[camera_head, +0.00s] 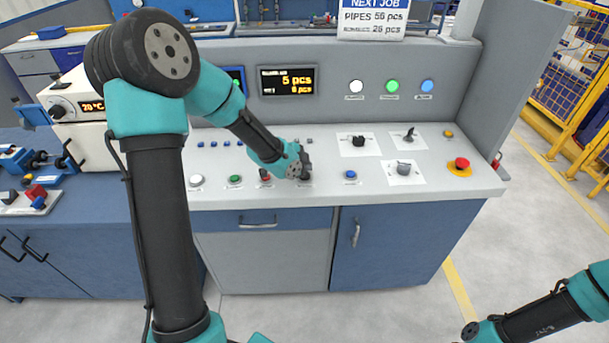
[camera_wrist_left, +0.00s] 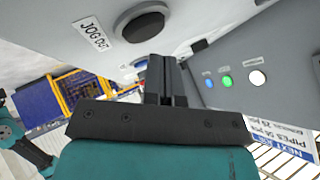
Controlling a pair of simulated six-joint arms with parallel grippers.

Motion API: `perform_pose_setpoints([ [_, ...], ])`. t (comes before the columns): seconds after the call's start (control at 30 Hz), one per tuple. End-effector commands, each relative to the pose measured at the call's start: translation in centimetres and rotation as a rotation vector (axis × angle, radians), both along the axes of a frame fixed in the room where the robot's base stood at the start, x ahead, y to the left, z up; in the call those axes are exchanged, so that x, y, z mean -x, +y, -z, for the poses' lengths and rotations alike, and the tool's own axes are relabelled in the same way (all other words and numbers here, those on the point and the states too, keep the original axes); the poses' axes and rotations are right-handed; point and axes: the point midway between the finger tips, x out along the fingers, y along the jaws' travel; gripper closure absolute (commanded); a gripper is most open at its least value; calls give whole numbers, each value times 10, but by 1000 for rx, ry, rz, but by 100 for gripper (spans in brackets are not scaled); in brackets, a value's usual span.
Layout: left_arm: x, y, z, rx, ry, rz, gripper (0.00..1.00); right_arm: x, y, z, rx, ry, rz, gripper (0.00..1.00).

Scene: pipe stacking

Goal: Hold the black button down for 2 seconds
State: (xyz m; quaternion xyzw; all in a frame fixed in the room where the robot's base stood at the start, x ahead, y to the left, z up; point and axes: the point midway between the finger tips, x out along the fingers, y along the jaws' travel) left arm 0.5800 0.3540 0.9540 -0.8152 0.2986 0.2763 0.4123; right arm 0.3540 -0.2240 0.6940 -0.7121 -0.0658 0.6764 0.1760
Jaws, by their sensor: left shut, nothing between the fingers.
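In the head view my left gripper (camera_head: 306,164) is over the front row of buttons on the console and largely hides the black button there. My right arm shows at the bottom right of the head view, but its fingers are not visible.
On the console (camera_head: 450,185), a red button (camera_head: 264,175) is just left of the gripper and a blue button (camera_head: 350,175) to its right. Switches on white plates and a red emergency stop (camera_head: 462,163) stand farther right. A display (camera_head: 287,81) is on the back panel.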

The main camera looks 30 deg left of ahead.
Motion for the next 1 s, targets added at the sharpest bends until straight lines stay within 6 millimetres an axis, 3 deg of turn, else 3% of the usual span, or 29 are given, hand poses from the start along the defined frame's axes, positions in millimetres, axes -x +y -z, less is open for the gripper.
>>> perform_pose_setpoints([
  [1.0,0,0,11,0,0,0,100,0,0,0,0,0,0,57],
])
